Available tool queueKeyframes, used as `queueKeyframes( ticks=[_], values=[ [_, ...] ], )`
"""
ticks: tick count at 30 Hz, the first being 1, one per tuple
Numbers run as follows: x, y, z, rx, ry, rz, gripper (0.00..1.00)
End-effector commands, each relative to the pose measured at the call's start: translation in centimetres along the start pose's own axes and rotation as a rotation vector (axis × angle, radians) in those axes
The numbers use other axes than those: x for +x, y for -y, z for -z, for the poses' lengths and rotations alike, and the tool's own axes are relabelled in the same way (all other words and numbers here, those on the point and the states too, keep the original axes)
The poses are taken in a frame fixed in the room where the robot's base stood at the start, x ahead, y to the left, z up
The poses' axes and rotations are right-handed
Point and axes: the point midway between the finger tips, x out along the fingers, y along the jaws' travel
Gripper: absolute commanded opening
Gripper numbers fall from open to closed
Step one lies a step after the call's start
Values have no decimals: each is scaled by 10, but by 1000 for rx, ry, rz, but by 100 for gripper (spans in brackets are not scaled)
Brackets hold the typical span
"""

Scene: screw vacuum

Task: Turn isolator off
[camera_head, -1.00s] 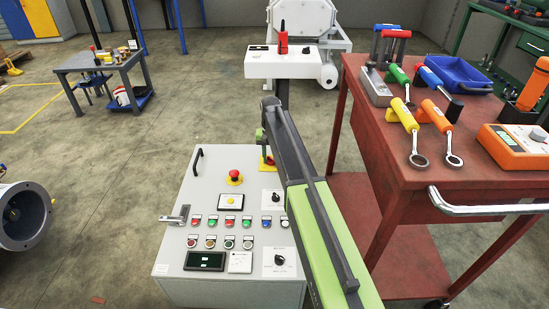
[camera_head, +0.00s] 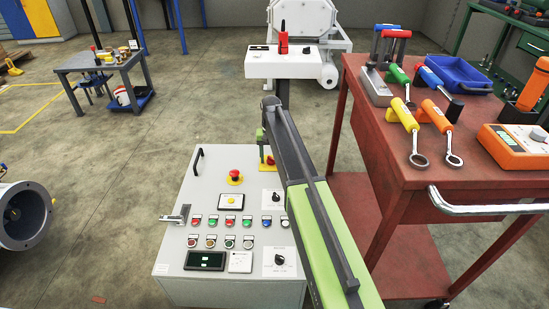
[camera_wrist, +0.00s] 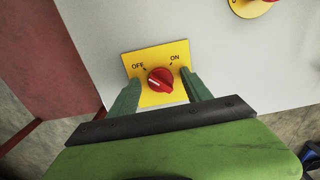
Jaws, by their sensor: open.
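The isolator is a red rotary knob (camera_wrist: 160,81) on a yellow plate (camera_wrist: 147,58) marked OFF on the left and ON on the right. Its white mark lies towards the upper left, on the OFF side. My gripper (camera_wrist: 158,88) is open, with one green finger on each side of the knob. I cannot tell whether the fingers touch it. In the head view, part of the yellow plate (camera_head: 263,165) shows at the panel's far right edge. My arm hides the knob and most of the gripper there.
The grey control panel (camera_head: 180,250) carries a red emergency button (camera_head: 235,175), coloured push buttons and black selectors. A red tool cart (camera_head: 365,125) stands close on the right. A white-topped stand (camera_head: 283,68) is behind. Open floor lies to the left.

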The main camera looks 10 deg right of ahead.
Motion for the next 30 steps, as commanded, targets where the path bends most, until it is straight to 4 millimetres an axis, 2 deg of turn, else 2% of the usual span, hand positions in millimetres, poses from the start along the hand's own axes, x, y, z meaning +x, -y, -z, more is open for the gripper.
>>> queueKeyframes(
  ticks=[5,8,24,27,30],
  values=[
    [-9,0,0,0,-1,0,57],
    [-23,0,0,0,-1,0,57],
    [-143,0,-2,0,0,0,57],
    [-162,0,-2,0,0,0,57],
    [-174,-1,-2,0,0,0,57]
  ],
)
